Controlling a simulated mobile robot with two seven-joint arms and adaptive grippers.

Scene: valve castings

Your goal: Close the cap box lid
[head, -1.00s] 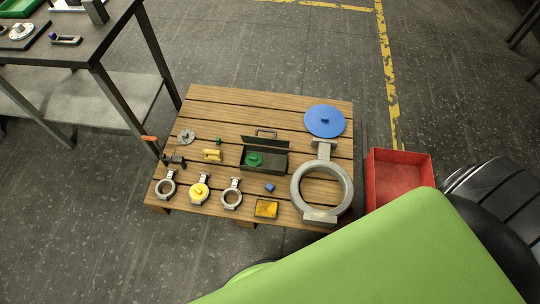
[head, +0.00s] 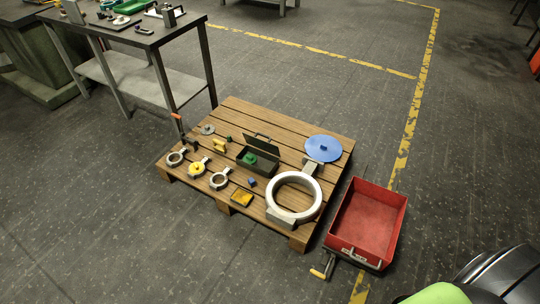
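The cap box (head: 262,166) is a dark green-grey box on the wooden pallet. Its lid (head: 262,143) stands raised at the back edge, so the box is open. A green cap (head: 250,159) shows inside it at the left. Neither of my grippers is in the head view.
A workbench (head: 130,36) stands back left. Floor in front is clear.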

